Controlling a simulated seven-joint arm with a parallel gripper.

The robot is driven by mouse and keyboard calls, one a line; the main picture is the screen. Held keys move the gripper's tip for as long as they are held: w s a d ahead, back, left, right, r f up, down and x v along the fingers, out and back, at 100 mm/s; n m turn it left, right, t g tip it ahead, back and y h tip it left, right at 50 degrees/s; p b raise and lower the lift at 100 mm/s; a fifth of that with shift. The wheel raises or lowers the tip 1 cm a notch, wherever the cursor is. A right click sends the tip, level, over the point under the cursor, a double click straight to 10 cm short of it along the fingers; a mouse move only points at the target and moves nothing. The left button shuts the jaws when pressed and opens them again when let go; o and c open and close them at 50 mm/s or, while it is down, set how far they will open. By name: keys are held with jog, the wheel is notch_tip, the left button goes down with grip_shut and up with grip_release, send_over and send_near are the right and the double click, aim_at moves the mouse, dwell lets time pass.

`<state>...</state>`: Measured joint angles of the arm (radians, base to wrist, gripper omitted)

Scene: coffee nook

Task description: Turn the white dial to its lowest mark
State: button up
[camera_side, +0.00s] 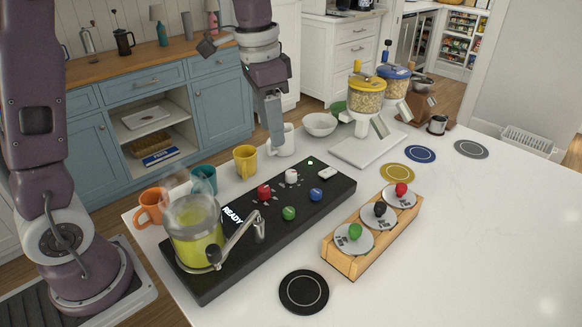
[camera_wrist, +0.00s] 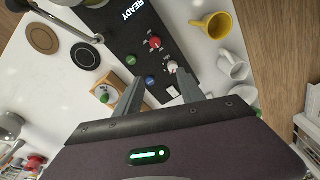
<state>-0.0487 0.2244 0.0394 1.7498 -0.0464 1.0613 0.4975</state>
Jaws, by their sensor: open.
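The white dial (camera_side: 291,176) stands on the long black panel (camera_side: 330,190), towards its far end. In the wrist view the white dial (camera_wrist: 172,66) shows near the gap between my fingertips, closer to the right finger. My gripper (camera_side: 277,142) hangs above the panel's back edge, apart from the dial. In the wrist view my gripper (camera_wrist: 160,79) is open and empty. The dial's marks are too small to read, so its setting cannot be told.
Red (camera_side: 264,192), green (camera_side: 289,213) and blue (camera_side: 316,195) knobs share the panel, with a lit green lamp (camera_side: 310,162). A steaming pot (camera_side: 195,238) stands at the near end. Mugs line the back, including a yellow mug (camera_side: 245,160). A wooden rack (camera_side: 350,262) stands in front.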

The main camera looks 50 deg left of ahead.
jog(key=m+g, duration=0.1)
jog(key=m, duration=0.1)
send_over(291, 172)
notch_tip(291, 172, down, 7)
jog(key=shift+a+r, duration=0.1)
jog(key=shift+a, duration=0.05)
notch_tip(291, 172, down, 7)
jog(key=shift+f, duration=0.1)
grip_shut()
